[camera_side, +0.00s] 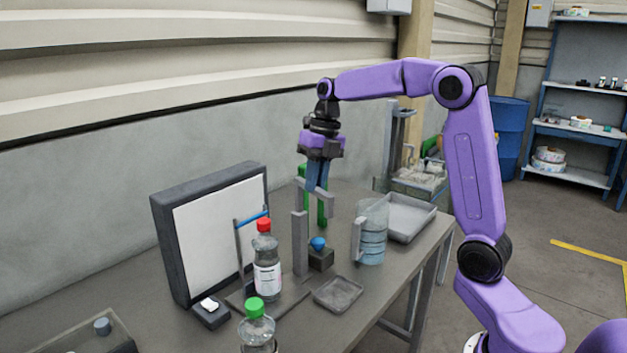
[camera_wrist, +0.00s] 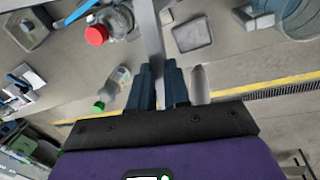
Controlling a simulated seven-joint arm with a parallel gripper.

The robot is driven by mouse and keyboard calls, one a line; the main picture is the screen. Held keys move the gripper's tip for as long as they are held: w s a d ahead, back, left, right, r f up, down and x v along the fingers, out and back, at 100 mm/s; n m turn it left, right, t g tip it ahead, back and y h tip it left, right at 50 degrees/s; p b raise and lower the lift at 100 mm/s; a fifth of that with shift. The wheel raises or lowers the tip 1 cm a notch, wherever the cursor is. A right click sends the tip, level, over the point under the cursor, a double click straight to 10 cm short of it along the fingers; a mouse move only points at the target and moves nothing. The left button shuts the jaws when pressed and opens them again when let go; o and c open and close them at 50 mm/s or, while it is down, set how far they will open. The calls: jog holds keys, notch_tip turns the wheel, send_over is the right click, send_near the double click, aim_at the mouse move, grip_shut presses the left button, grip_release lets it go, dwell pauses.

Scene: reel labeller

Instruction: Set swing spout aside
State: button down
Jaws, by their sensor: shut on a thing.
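The swing spout (camera_side: 312,188) is a grey bar at the top of an upright grey post (camera_side: 300,245) on the bench. My gripper (camera_side: 318,188) points down and is shut on the spout, with its dark blue fingers on the bar. In the wrist view the grey spout (camera_wrist: 151,35) runs up from between my fingers (camera_wrist: 160,75). The fingers hide part of the bar. A clear bottle with a red cap (camera_side: 265,265) stands left of the post. It also shows in the wrist view (camera_wrist: 115,20).
A blue-topped block (camera_side: 320,255), a clear jug (camera_side: 372,235) and a small grey tray (camera_side: 338,293) stand right of the post. A green-capped bottle (camera_side: 257,330) is at the front. A white-faced panel (camera_side: 222,235) stands left. A green upright (camera_side: 322,207) is behind the spout.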

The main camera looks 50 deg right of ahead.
dwell(0.4)
jog(key=c, duration=1.1)
grip_release()
jog(key=shift+d+r, duration=0.1)
jog(key=shift+r, duration=0.05)
jog(key=d+r, duration=0.3)
jog(key=r, duration=1.3)
jog(key=shift+s+r, duration=0.35)
jog(key=shift+s, duration=0.1)
jog(key=shift+d, duration=0.1)
